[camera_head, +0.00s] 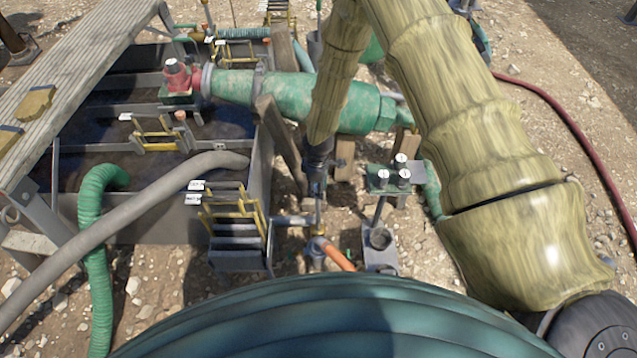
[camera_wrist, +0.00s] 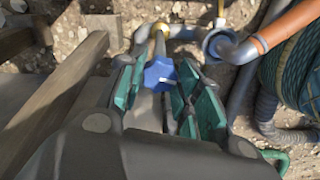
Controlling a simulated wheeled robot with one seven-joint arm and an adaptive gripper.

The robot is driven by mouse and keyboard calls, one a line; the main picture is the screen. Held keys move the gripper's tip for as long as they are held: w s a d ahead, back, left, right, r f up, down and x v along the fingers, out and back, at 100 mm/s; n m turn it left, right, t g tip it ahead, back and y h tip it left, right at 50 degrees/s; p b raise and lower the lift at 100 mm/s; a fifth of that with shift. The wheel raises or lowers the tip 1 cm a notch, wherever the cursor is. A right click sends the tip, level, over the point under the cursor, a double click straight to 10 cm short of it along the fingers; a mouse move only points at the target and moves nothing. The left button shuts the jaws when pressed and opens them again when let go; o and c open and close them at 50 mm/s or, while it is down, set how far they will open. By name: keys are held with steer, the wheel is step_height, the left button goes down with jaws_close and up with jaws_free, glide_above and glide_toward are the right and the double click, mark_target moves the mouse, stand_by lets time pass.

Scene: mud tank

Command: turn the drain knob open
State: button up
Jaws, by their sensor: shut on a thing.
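The drain knob (camera_wrist: 160,73) is blue and sits at the end of a brass-coloured stem (camera_wrist: 160,44) on a grey pipe in the wrist view. My gripper (camera_wrist: 157,82) has green-padded fingers, one on each side of the knob, and is shut on it. In the head view my gripper (camera_head: 317,168) points down just outside the tank's right wall. The knob cannot be made out in the head view.
The mud tank (camera_head: 262,165) lies left of my gripper. A green pump body (camera_head: 300,95) is behind it. A green box with white dials (camera_head: 388,179) stands close on the right. An orange hose (camera_head: 338,257) runs in front. A wooden beam (camera_wrist: 62,84) shows left of the knob.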

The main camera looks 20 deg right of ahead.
steer(key=shift+n+p, duration=0.55)
steer(key=shift+n, duration=0.75)
steer(key=o, duration=1)
steer(key=shift+o, duration=0.2)
step_height(320, 180, up, 12)
